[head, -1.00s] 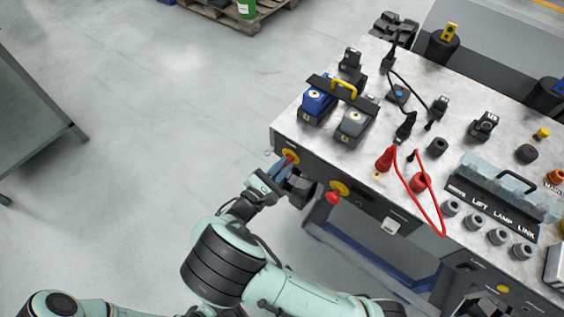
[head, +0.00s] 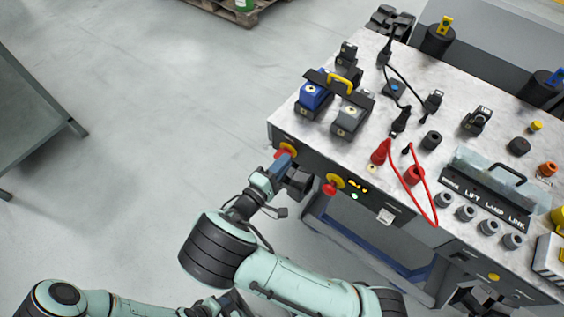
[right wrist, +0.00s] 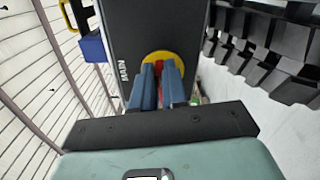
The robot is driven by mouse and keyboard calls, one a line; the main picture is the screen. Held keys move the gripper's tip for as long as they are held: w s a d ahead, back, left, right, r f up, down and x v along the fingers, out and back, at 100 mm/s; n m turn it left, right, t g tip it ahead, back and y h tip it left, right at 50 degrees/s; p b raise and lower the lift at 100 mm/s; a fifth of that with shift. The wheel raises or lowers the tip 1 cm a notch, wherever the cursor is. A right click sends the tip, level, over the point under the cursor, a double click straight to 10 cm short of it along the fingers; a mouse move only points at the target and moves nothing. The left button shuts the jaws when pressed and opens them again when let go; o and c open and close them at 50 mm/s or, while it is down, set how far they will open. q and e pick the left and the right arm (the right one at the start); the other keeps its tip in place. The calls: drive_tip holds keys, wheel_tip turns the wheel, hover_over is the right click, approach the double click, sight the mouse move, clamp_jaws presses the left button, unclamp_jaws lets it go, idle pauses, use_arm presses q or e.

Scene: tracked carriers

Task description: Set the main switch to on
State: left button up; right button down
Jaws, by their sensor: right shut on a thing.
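On the front panel of the carrier, the left yellow disc with a red handle (head: 287,149) is a rotary switch. My right gripper (head: 284,158) is at it, with its blue fingers shut on the red handle. In the right wrist view the fingers stand on either side of the handle (right wrist: 159,68), in front of the yellow disc. A second red handle on a yellow disc (head: 335,183) sits to the right, apart from the gripper. A dark end of my left arm (head: 225,303) shows at the bottom edge; its fingers are unclear.
On top stand a blue battery (head: 313,96), a grey battery (head: 350,117), black and red plugs with cables, and several grey knobs. Black track (head: 480,300) shows lower right.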

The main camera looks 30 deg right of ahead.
use_arm(q)
drive_tip(key=shift+w+f, duration=0.1)
use_arm(e)
drive_tip(key=shift+f+m, duration=0.2)
drive_tip(key=shift+m, duration=0.6)
use_arm(q)
drive_tip(key=shift+a, duration=0.1)
use_arm(e)
drive_tip(key=shift+a, duration=0.1)
drive_tip(key=c, duration=1.2)
unclamp_jaws()
drive_tip(key=shift+o, duration=0.2)
drive_tip(key=shift+a, duration=0.1)
use_arm(q)
drive_tip(key=shift+s+d+r+p, duration=0.4)
drive_tip(key=shift+s+r, duration=0.2)
drive_tip(key=shift+s, duration=0.1)
use_arm(e)
drive_tip(key=v, duration=1.3)
drive_tip(key=shift+s, duration=0.15)
